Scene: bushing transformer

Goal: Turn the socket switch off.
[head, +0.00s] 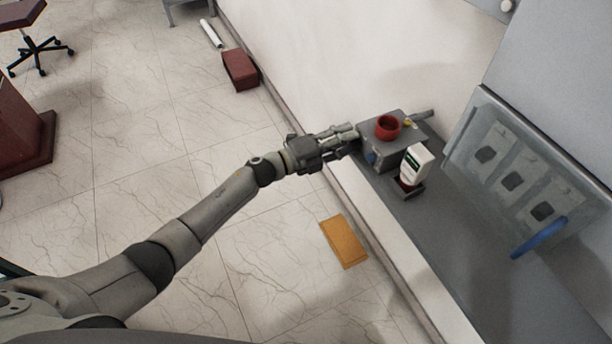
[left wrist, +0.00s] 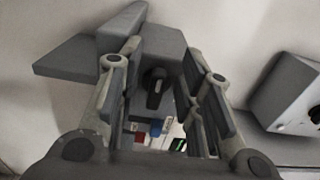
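A grey socket box (head: 383,153) with a round red socket (head: 388,126) on top stands on the grey ledge against the wall. In the left wrist view the grey box (left wrist: 163,48) carries a black rotary switch (left wrist: 154,88), its handle roughly upright, slightly tilted. My left gripper (head: 350,136) is at the left side of the box; in the head view it hides that side. In the left wrist view my left gripper (left wrist: 160,95) is open, its fingers apart on either side of the switch with nothing held. I cannot tell whether the fingers touch the box. My right gripper is not in view.
A white and green device (head: 415,163) stands close in front of the box. A tilted panel (head: 480,140) with three square fittings and a blue handle (head: 540,238) is at right. An orange-brown flat object (head: 344,242) lies on the floor. The floor left of the ledge is mostly clear.

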